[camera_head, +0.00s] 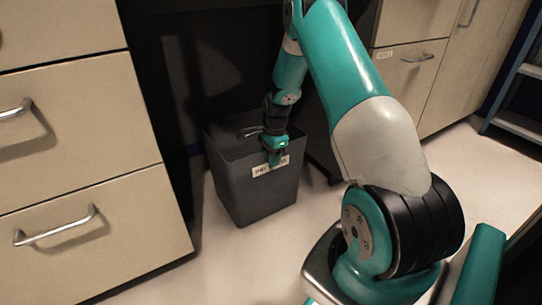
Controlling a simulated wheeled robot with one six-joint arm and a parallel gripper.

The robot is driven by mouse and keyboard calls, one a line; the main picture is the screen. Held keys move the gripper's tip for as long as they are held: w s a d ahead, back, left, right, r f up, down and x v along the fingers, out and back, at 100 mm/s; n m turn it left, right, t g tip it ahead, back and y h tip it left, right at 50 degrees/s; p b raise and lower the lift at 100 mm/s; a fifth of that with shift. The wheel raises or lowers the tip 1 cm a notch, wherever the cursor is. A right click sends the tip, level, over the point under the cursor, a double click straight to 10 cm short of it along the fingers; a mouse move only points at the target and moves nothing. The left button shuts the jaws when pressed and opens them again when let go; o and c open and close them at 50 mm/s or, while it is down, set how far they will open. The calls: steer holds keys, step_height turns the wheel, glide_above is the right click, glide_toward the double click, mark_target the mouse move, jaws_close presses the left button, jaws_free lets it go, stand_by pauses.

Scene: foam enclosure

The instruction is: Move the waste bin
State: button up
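The waste bin (250,192) is dark grey and stands upright on the light floor between the drawer cabinets. It has a white label near its front rim. My gripper (274,160) points down at the front rim of the bin, just above the label. One finger shows in front of the bin wall. The other side of the rim at the gripper is mostly hidden by the gripper itself, so I cannot tell whether the fingers are closed on the rim.
A beige drawer cabinet (85,200) with metal handles stands close on the left. More beige cabinets (415,75) stand at the back right. A blue-grey shelf (515,122) is at the far right. Light floor (215,265) is free in front of the bin.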

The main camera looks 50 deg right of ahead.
jaws_close()
steer(key=shift+s, duration=0.15)
stand_by(1.2)
